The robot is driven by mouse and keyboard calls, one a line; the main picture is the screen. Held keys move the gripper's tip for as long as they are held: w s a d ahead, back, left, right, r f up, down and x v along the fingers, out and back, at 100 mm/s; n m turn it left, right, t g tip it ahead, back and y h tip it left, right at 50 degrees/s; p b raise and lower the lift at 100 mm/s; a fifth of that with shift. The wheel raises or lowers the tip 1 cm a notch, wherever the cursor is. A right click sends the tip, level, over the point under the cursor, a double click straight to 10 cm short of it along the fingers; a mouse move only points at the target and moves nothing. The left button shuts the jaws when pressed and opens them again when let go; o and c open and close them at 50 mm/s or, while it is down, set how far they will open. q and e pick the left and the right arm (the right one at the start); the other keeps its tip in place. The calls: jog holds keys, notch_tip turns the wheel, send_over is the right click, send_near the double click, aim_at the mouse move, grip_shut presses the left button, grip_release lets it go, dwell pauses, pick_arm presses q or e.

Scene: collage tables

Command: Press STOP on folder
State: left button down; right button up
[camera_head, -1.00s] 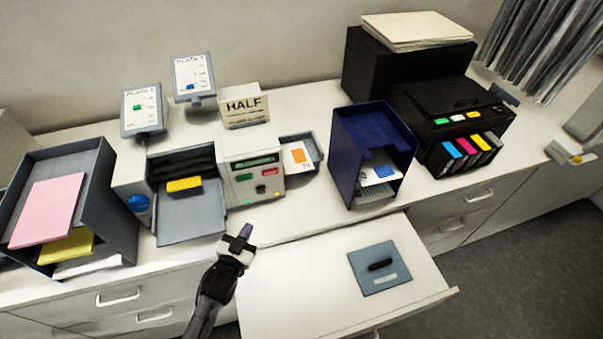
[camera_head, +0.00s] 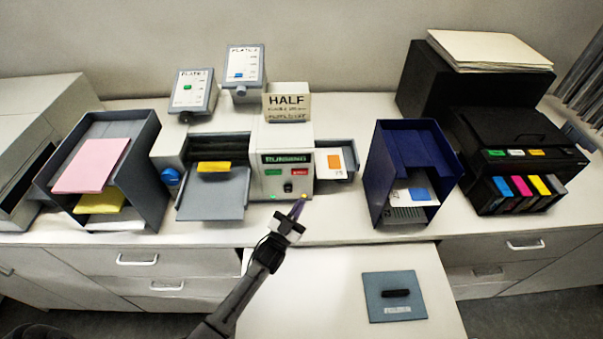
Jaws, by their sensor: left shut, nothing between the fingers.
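The folder (camera_head: 283,150) is a pale machine on the counter with a HALF card (camera_head: 286,106) on top. Its front panel has a dark display with green text, a green button (camera_head: 273,172), a red button (camera_head: 300,172) and a dark knob (camera_head: 288,187). The button labels are too small to read. My left gripper (camera_head: 298,208) is shut and empty, with its purple fingertips pointing up at the panel's lower right. The tips appear just below and in front of the red button, apart from it. My right gripper is not in view.
A grey paper tray (camera_head: 148,185) stands left and a blue tray (camera_head: 380,180) right of the folder. A black printer (camera_head: 515,140) with coloured cartridges stands farther right. An open drawer (camera_head: 320,290) holding a blue-grey plate (camera_head: 394,308) juts out below.

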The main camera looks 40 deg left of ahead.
aim_at(300, 172)
pick_arm(q)
jog(key=shift+w+a+b, duration=1.15)
jog(key=shift+w+a, duration=0.3)
jog(key=shift+w, duration=0.2)
jog(key=shift+w+a+b, duration=1.15)
jog(key=shift+w+a, duration=0.3)
jog(key=shift+w, duration=0.2)
jog(key=shift+w+a, duration=0.15)
jog(key=shift+w, duration=0.05)
jog(key=shift+w+a, duration=0.15)
jog(key=shift+w+a+b, duration=0.1)
jog(key=shift+b, duration=0.25)
